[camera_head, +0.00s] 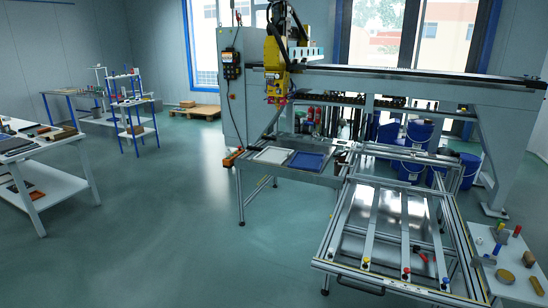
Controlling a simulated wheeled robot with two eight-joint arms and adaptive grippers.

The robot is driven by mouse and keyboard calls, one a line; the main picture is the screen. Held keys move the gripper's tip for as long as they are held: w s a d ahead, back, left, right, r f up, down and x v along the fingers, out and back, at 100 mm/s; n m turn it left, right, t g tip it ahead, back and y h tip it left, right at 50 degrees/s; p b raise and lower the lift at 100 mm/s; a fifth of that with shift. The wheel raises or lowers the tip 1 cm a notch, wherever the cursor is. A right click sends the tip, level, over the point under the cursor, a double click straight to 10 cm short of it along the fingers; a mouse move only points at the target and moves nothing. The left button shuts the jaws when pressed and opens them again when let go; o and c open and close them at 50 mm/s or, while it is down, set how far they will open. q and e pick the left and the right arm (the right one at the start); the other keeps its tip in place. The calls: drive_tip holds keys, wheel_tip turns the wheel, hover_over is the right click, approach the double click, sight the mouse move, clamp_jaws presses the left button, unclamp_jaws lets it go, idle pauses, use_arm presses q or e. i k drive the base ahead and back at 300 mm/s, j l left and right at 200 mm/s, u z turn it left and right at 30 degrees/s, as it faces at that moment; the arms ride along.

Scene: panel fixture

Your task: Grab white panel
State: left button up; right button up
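A white panel (271,155) lies flat in a framed bay on a metal table in the middle of the head view. A blue panel (307,160) lies in the bay just to its right. The white panel's surface is in open view from here. It is some distance away across the floor. Neither of my grippers shows in the view, and nothing is seen holding the panel.
A metal frame fixture (352,240) with rails and coloured knobs stands at front right. A small white table (515,265) holds several parts beside it. A gantry machine (400,84) spans behind. White shelves (50,175) stand at left. The floor (190,230) between is clear.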

sight(272, 155)
drive_tip(key=i+j+u, duration=0.3)
drive_tip(key=i, duration=0.3)
drive_tip(key=i+j+u, duration=0.1)
drive_tip(key=i+u, duration=0.2)
drive_tip(key=i, duration=0.3)
drive_tip(key=i+z, duration=0.15)
drive_tip(key=i, duration=0.3)
drive_tip(key=i+z, duration=0.15)
drive_tip(key=i, duration=0.35)
drive_tip(key=i+j+z, duration=0.15)
drive_tip(key=i, duration=0.3)
drive_tip(key=i+j+z, duration=0.15)
drive_tip(key=i, duration=0.3)
drive_tip(key=i+j+z, duration=0.15)
drive_tip(key=i, duration=0.35)
drive_tip(key=i+l+z, duration=0.1)
drive_tip(key=i+z, duration=0.7)
drive_tip(key=i+j+z, duration=0.25)
drive_tip(key=i+z, duration=0.15)
drive_tip(key=i, duration=0.15)
